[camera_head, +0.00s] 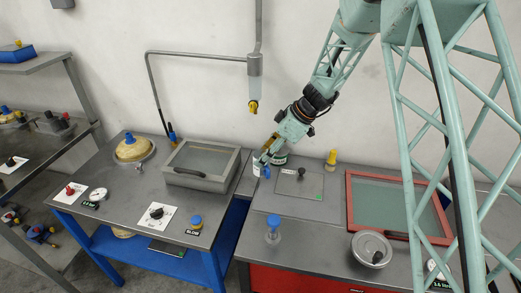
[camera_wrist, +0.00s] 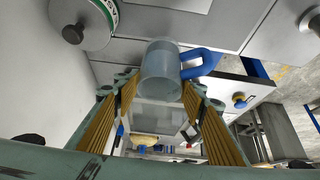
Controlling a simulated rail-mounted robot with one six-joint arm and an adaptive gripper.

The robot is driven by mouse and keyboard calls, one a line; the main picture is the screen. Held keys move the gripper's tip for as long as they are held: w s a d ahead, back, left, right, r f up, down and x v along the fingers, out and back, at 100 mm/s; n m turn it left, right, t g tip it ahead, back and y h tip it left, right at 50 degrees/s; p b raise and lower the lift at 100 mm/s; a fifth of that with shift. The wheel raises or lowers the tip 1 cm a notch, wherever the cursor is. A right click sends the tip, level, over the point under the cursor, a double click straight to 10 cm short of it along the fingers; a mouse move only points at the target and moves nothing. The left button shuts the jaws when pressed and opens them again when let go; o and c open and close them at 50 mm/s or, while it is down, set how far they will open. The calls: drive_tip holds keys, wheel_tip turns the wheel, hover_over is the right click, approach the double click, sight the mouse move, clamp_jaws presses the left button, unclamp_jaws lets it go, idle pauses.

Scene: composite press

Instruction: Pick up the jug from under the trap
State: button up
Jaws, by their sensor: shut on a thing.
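The jug is a clear, greyish cup with a thick blue handle. In the wrist view the jug (camera_wrist: 161,75) sits between the ribbed yellow fingers of my gripper (camera_wrist: 160,92), with its handle to the right. My gripper is shut on it. In the head view my gripper (camera_head: 263,158) and the jug (camera_head: 257,168) are near the back edges of the two benches, and the arm partly hides the jug. I cannot tell whether it touches a bench. The trap (camera_head: 254,66), a grey vessel with a yellow valve below, hangs on the wall pipe above and left of my gripper.
A round green-and-white container (camera_head: 280,158) stands close behind my gripper. A grey framed box (camera_head: 202,165) is on the left bench, a red-framed panel (camera_head: 385,203) on the right one. A yellow bottle (camera_head: 331,158) stands at the back. A narrow gap separates the benches.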

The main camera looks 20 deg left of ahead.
sight(266, 166)
drive_tip(key=shift+s+d+r, duration=0.1)
drive_tip(key=shift+s+d, duration=0.35)
drive_tip(key=shift+s, duration=0.3)
drive_tip(key=shift+s+d+r, duration=0.1)
drive_tip(key=shift+s+d, duration=0.35)
drive_tip(key=shift+s, duration=0.25)
drive_tip(key=shift+s+d+r, duration=0.1)
drive_tip(key=shift+s+d, duration=0.35)
drive_tip(key=shift+s, duration=0.3)
